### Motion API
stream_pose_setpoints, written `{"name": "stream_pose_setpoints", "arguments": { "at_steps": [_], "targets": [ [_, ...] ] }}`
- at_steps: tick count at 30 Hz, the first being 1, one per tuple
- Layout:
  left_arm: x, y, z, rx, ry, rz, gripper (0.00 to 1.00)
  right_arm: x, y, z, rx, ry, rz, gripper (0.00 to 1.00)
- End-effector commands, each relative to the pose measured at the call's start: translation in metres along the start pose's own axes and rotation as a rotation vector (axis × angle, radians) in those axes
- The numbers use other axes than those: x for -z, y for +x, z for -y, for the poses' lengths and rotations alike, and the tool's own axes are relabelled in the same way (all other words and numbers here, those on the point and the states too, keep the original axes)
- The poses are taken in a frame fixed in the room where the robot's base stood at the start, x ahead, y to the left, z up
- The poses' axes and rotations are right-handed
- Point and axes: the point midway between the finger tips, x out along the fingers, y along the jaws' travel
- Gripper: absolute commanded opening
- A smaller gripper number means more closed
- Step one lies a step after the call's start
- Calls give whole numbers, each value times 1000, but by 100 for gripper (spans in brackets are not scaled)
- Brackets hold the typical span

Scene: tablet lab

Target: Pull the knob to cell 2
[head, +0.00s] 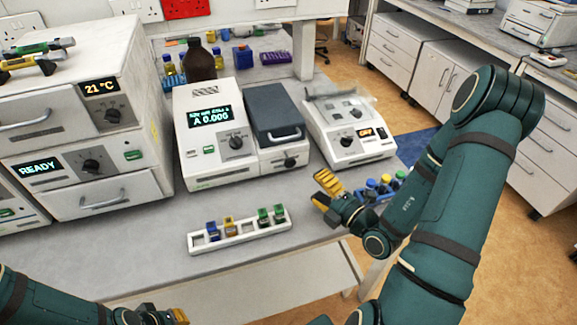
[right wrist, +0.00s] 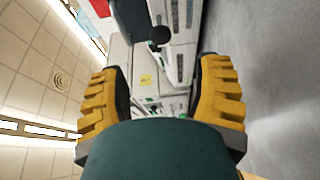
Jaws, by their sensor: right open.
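The white photometer (head: 208,125) stands on the bench with a lit display reading about A 0.006. A black knob (head: 290,162) sits low on the front of its right-hand part, below the dark lid (head: 273,112). Another black knob (head: 236,142) is on its front panel. My right gripper (head: 325,188) is open, to the right of and nearer than the low knob, apart from it. In the right wrist view its yellow fingers (right wrist: 160,92) are spread with nothing between them; a dark round knob (right wrist: 160,36) shows beyond. My left gripper (head: 180,317) is mostly cut off at the bottom edge.
A white cuvette rack (head: 240,236) with several coloured cuvettes stands in front of the photometer. A second white device (head: 345,130) is to its right, with capped vials (head: 385,183) near my right arm. An oven (head: 95,110) stands left. The front left bench is clear.

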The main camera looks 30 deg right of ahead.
Motion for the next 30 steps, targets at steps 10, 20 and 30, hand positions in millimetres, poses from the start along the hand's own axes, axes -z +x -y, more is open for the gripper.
{"name": "stream_pose_setpoints", "arguments": {
  "at_steps": [10, 20, 30],
  "targets": [
    [-17, 35, 13, -3, 9, 34, 0, 2, 39, 2, -3, -3, -6, 64],
    [-18, 38, 14, -4, 11, 37, 0, 1, 96, 1, -1, -2, -4, 64],
    [-18, 39, 15, -4, 11, 38, 0, 1, 112, 0, 0, -1, -3, 64]
  ]
}}
